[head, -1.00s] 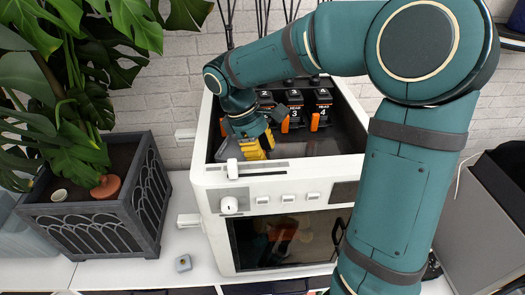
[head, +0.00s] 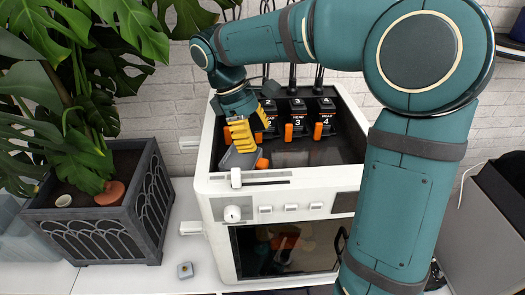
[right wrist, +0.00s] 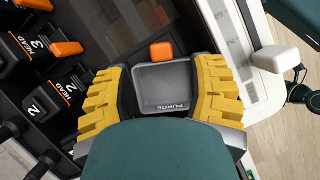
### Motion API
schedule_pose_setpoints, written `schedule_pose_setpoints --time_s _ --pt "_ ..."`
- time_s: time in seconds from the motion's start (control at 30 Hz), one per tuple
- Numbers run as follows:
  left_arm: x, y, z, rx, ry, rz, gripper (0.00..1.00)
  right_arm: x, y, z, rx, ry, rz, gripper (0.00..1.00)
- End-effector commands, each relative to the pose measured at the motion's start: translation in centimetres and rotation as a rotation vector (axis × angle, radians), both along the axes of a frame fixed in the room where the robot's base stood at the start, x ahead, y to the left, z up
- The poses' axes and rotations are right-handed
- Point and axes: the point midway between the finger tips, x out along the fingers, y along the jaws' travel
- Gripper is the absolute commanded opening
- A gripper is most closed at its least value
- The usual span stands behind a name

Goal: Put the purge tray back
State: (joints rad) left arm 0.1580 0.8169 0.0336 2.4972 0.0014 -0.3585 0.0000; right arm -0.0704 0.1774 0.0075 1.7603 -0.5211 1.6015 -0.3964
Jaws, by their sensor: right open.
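The purge tray (right wrist: 165,86) is a small dark grey tray marked PURGE with an orange tab (right wrist: 161,51). In the head view the tray (head: 238,158) sits at the front left inside the printer's open top, just behind its front wall. My right gripper (right wrist: 162,72) is open, with a yellow finger on each side of the tray. In the head view the right gripper (head: 252,132) is just above and behind the tray and partly hides it. I cannot tell whether the fingers touch the tray. My left gripper is out of view.
The white printer (head: 290,190) has several black numbered heads with orange tabs, such as head 4 (head: 325,112), along the back of its bay. A planter (head: 100,220) stands to its left. A small grey block (head: 185,270) lies on the white worktop (head: 185,215).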

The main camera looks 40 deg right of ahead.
Motion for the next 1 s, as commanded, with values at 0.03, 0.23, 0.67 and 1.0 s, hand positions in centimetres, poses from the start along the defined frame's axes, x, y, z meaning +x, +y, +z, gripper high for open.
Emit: schedule_pose_setpoints --time_s 0.03,0.23,0.67,1.0 --pt "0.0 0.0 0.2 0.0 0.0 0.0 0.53 0.4 0.3 1.0 0.001 -0.002 0.001 0.55" --pt "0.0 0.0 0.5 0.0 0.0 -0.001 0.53 1.2 0.9 3.6 0.0 -0.001 0.001 0.55" --pt "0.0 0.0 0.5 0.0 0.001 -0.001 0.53 1.5 1.1 4.5 0.0 0.001 0.001 0.55" --pt "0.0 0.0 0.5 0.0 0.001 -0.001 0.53 1.4 1.1 4.5 0.0 0.001 0.001 0.55"
